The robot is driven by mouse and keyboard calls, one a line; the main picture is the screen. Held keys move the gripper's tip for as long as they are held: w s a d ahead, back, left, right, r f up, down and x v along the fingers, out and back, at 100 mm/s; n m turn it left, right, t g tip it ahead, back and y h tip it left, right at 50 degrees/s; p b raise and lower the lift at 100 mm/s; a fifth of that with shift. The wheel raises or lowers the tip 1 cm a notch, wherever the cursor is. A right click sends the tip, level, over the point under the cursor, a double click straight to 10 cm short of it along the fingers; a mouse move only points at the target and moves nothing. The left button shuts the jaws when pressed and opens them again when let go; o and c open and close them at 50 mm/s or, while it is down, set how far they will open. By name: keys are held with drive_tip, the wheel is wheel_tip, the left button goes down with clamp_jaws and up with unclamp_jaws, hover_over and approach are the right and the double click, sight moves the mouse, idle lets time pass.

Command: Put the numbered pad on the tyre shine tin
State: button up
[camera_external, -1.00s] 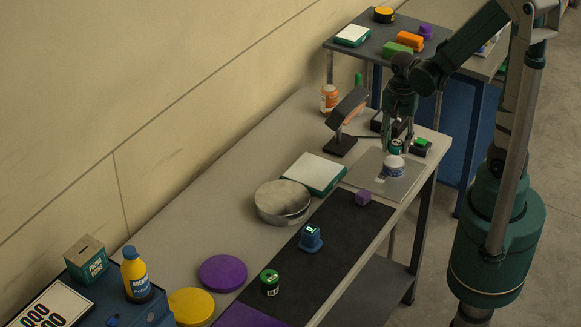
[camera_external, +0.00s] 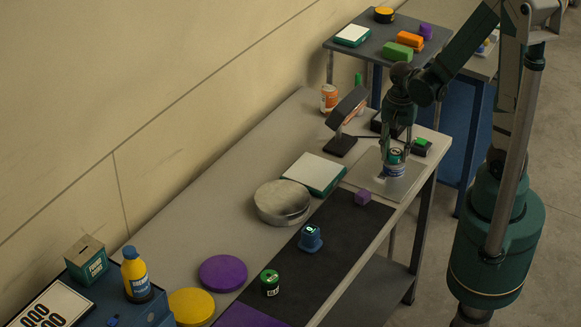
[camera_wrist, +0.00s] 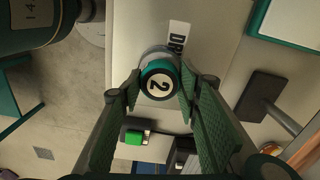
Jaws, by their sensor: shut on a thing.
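The numbered pad (camera_external: 395,155) is a short teal-green piece. In the wrist view its round face (camera_wrist: 159,84) shows a black 2 on white. My gripper (camera_external: 395,154) is shut on it, with one finger on each side. The pad looks level over the tin's top, touching or nearly so; I cannot tell which. In the wrist view the pad hides most of the tin.
A black stand with a tilted head (camera_external: 341,145) and a small black box with a green top (camera_external: 421,147) are close by. A purple cube (camera_external: 363,197), a white-topped teal box (camera_external: 315,173) and a round metal tin (camera_external: 283,203) lie nearer the camera.

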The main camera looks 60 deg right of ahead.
sight(395, 152)
drive_tip(key=shift+f, duration=0.15)
drive_tip(key=o, duration=0.8)
drive_tip(key=shift+c, duration=0.2)
drive_tip(key=shift+r, duration=0.25)
wheel_tip(395, 152, up, 12)
drive_tip(key=p, duration=0.1)
drive_tip(key=shift+p, duration=0.35)
idle(0.8)
